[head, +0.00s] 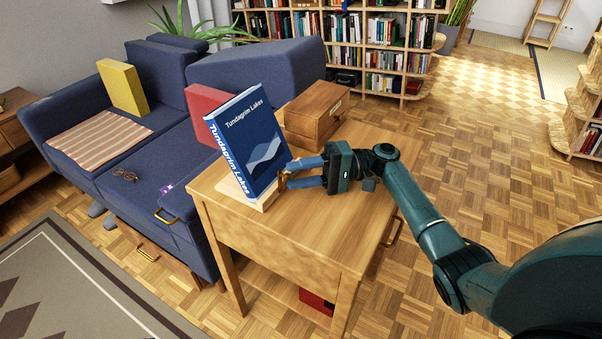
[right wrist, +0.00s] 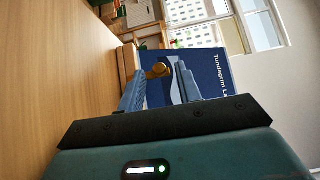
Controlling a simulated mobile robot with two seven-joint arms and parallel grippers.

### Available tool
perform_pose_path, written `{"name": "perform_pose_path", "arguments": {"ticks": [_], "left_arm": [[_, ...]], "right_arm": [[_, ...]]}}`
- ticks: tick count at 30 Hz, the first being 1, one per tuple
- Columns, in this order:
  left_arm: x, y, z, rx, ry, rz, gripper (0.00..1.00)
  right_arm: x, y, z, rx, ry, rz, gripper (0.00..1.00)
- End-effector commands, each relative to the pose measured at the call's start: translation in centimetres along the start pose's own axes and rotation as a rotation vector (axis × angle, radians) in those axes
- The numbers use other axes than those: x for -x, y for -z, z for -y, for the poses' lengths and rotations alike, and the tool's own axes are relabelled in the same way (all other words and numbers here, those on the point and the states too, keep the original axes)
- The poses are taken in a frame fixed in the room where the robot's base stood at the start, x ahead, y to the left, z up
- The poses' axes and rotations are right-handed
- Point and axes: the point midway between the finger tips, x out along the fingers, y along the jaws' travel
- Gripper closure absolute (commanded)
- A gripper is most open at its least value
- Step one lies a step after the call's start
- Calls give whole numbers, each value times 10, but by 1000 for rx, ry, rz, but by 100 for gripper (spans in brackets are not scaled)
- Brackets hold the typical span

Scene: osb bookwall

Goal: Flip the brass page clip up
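A blue book (head: 248,142) titled "Tundagrim Lakes" leans upright on a pale wooden stand (head: 247,192) on the side table. The brass page clip (head: 282,181) is at the lower right edge of the book, partly hidden by my right gripper's fingers. In the right wrist view the clip's rounded brass end (right wrist: 158,70) shows between the two fingertips, with the book (right wrist: 208,75) behind. My right gripper (head: 290,173) is open, its blue fingers apart around the clip; I cannot tell whether they touch it. My left gripper is not in view.
The wooden side table (head: 320,225) has clear top in front of the stand. A wooden box (head: 312,112) stands at its back, behind the book. A blue sofa (head: 165,150) with a red cushion (head: 206,108) is close on the left.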

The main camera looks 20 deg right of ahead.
Motion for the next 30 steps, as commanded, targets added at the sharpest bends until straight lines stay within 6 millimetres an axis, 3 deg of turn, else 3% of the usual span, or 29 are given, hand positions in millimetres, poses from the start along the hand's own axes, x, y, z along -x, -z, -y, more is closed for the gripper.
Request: {"name": "perform_pose_path", "arguments": {"ticks": [11, 24, 30], "left_arm": [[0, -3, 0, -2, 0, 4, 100], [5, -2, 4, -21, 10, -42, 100], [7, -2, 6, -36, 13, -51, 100]], "right_arm": [[9, 1, -1, 0, -2, -3, 63], [98, 1, -2, 0, -1, -3, 63], [125, 1, -1, 2, -1, -2, 63]]}}
